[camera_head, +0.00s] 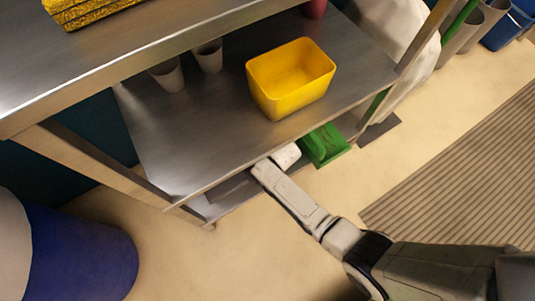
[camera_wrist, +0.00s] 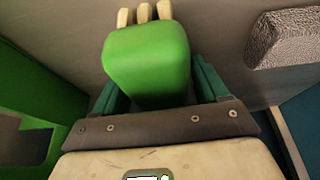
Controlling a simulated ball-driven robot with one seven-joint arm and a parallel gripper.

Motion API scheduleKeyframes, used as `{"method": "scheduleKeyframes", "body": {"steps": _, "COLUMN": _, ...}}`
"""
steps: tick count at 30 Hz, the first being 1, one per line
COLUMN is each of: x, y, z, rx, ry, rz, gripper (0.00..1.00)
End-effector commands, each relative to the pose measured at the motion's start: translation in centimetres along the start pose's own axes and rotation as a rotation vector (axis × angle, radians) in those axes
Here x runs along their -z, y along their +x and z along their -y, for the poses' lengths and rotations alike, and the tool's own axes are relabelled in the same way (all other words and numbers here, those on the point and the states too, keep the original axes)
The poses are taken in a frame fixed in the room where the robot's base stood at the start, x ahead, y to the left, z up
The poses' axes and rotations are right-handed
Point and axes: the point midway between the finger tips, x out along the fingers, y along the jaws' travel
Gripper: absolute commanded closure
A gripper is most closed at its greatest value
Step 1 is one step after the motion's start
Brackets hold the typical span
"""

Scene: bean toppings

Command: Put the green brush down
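The green brush (camera_wrist: 147,60) sits between the fingers of my gripper (camera_wrist: 158,88) in the wrist view, its pale bristles pointing away from the gripper. The dark green fingers lie close along both its sides, and the gripper looks shut on it. In the head view my arm reaches under the edge of the metal shelf (camera_head: 190,145), so the fingers and the brush are hidden there. I cannot tell whether the brush touches the surface beyond it.
A green container (camera_head: 324,145) is right of my arm's end; green walls (camera_wrist: 30,75) fill the wrist view's left. A rough grey block (camera_wrist: 290,38) lies to the right there. A yellow bin (camera_head: 290,80) and two cups (camera_head: 208,57) stand on the shelf above.

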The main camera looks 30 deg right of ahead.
Motion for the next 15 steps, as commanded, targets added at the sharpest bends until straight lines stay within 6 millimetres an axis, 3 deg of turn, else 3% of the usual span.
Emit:
{"method": "scheduleKeyframes", "body": {"steps": 3, "x": 0.0, "y": 0.0, "z": 0.0, "rx": 0.000, "ry": 0.000, "rz": 0.000, "gripper": 0.15}}
{"method": "scheduleKeyframes", "body": {"steps": 11, "x": 0.1, "y": -0.2, "z": 0.0, "rx": 0.000, "ry": 0.000, "rz": -0.001, "gripper": 0.15}}
{"method": "scheduleKeyframes", "body": {"steps": 15, "x": 0.3, "y": -1.4, "z": 0.0, "rx": 0.000, "ry": -0.001, "rz": -0.002, "gripper": 0.15}}
